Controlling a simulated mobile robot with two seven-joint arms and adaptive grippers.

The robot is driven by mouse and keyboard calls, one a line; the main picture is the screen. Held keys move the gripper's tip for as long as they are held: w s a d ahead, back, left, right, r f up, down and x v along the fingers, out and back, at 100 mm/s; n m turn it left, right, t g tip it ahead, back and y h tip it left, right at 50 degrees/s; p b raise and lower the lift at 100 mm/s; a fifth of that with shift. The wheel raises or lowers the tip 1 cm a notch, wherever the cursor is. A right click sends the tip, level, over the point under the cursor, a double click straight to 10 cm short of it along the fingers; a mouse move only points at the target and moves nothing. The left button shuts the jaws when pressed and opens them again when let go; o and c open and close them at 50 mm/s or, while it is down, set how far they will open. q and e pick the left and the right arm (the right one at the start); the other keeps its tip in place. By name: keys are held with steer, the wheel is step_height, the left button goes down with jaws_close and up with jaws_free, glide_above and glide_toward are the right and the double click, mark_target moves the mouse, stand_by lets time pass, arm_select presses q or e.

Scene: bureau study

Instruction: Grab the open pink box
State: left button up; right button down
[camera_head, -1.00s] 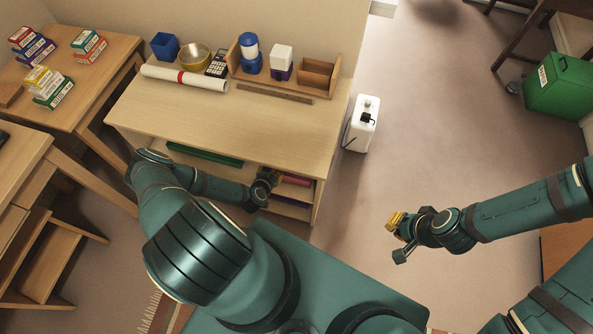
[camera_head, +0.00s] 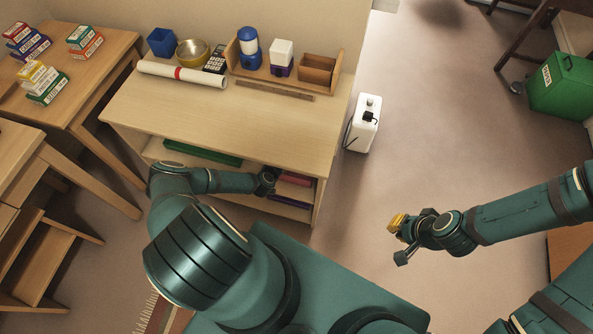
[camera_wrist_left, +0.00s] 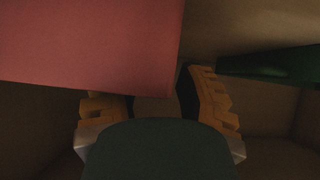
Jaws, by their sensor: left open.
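The pink box (camera_head: 298,179) sits on a shelf under the worktop of the wooden desk, partly hidden in the head view. It also shows large at the upper left of the left wrist view (camera_wrist_left: 90,45). My left gripper (camera_head: 269,180) is at the shelf opening, just left of the box in the head view. In the left wrist view its two orange-padded fingers (camera_wrist_left: 158,98) are apart, with the box's lower edge just above the left finger. I cannot tell whether they touch. My right gripper (camera_head: 397,224) is over open floor, away from the desk; its finger opening is unclear.
The desk (camera_head: 220,125) carries a rolled paper (camera_head: 180,74), a ruler (camera_head: 275,92) and a wooden organizer (camera_head: 283,75). A green item (camera_head: 203,153) and a purple item (camera_head: 289,201) lie on the shelves. A white canister (camera_head: 362,123) stands right of the desk. Floor right of it is clear.

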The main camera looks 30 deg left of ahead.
arm_select(q)
jaws_close()
steer(key=shift+r, duration=0.1)
